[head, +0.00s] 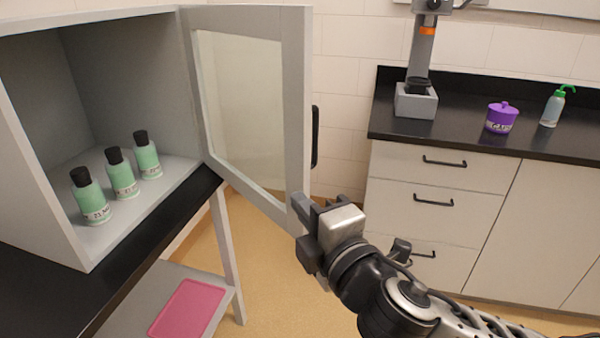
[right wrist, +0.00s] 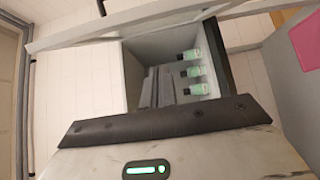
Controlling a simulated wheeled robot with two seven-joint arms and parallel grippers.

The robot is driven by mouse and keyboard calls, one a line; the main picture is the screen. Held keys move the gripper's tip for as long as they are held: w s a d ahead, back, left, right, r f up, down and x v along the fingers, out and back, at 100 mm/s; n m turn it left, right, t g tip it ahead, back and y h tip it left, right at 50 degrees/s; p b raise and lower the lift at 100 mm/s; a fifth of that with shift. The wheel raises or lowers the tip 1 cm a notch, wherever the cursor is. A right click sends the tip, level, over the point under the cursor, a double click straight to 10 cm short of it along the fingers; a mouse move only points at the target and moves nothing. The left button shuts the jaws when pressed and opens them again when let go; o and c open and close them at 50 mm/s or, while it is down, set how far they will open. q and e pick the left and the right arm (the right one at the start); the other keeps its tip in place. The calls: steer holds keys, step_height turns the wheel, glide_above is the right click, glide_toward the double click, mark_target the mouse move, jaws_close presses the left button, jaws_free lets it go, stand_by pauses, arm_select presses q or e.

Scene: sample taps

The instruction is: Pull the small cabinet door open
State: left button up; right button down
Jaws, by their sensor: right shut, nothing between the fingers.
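The small grey cabinet (head: 90,247) stands at the left in the head view, with its inside exposed. Its glass-paned door (head: 297,100) stands wide open, swung out to the right on its hinge. A dark handle (head: 315,137) is on the door's outer side. My right gripper (head: 298,207) is shut and empty, at the lower free corner of the door; I cannot tell whether it touches the door. In the right wrist view the fingers (right wrist: 157,87) point toward the open cabinet. My left gripper is not in view.
Three green bottles with black caps (head: 122,173) stand inside the cabinet. A pink tray (head: 187,308) lies on the shelf below. At the right, a black counter (head: 460,132) holds a grey stand (head: 416,101), a purple pot (head: 501,118) and a wash bottle (head: 553,108). Floor shows between.

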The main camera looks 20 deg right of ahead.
mark_target(302, 174)
steer(key=w, duration=0.2)
steer(key=w+d+p, duration=0.1)
steer(key=w, duration=0.5)
steer(key=shift+w+d+p, duration=0.25)
steer(key=shift+p, duration=0.15)
steer(key=shift+w+d, duration=0.15)
steer(key=shift+d, duration=0.35)
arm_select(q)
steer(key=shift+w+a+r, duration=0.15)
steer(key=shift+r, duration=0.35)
arm_select(e)
steer(key=shift+d, duration=0.1)
